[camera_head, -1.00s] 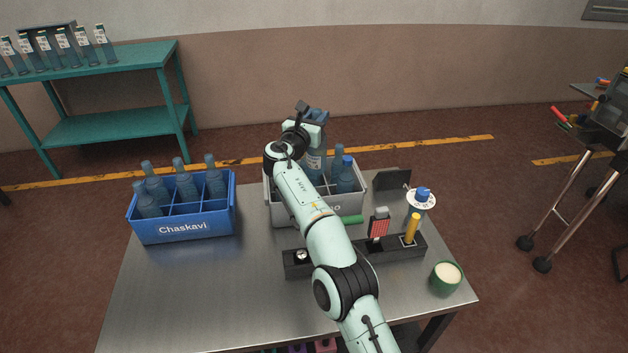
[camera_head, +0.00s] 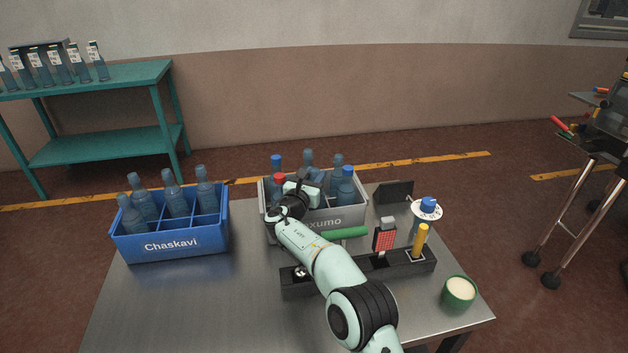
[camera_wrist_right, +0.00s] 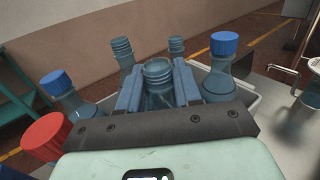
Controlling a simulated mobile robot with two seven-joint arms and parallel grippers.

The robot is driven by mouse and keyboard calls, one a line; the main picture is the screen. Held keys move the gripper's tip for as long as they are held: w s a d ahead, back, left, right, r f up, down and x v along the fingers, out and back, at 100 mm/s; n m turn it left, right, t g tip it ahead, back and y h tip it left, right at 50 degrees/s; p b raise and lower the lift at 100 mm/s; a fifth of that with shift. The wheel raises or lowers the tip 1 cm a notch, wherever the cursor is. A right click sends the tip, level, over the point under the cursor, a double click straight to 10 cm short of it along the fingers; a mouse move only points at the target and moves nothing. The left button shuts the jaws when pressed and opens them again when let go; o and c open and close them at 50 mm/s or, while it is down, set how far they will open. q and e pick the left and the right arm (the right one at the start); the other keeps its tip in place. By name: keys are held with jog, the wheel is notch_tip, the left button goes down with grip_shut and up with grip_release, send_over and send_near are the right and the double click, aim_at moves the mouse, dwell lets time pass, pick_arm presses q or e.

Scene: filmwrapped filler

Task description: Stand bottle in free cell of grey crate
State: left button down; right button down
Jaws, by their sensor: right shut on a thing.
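The grey crate (camera_head: 350,216) stands at the back middle of the metal table, partly hidden by my right arm. My right gripper (camera_head: 312,182) is over the crate, low among its bottles. In the right wrist view its fingers are shut on an uncapped blue bottle (camera_wrist_right: 158,72), which looks upright. This bottle's base is hidden, so I cannot tell whether it touches the crate floor. Around it are a red-capped bottle (camera_head: 280,179), blue-capped bottles (camera_head: 347,184) and (camera_head: 276,162), and uncapped bottles (camera_head: 338,169) and (camera_head: 308,158). My left gripper is not in view.
A blue crate (camera_head: 170,244) with several uncapped bottles stands left on the table (camera_head: 200,310). The front left is clear.

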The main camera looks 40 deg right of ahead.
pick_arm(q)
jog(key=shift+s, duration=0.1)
pick_arm(e)
jog(key=shift+f, duration=0.2)
jog(key=shift+f, duration=0.1)
jog(key=c, duration=0.8)
grip_release()
jog(key=shift+s+a+r, duration=0.1)
jog(key=shift+a+r, duration=0.1)
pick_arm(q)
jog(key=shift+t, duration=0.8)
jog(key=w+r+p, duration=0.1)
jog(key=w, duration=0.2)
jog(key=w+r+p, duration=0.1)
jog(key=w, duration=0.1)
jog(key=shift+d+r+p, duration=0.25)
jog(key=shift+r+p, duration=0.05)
pick_arm(e)
jog(key=v, duration=1.1)
jog(key=shift+s+a, duration=0.2)
jog(key=shift+a, duration=0.05)
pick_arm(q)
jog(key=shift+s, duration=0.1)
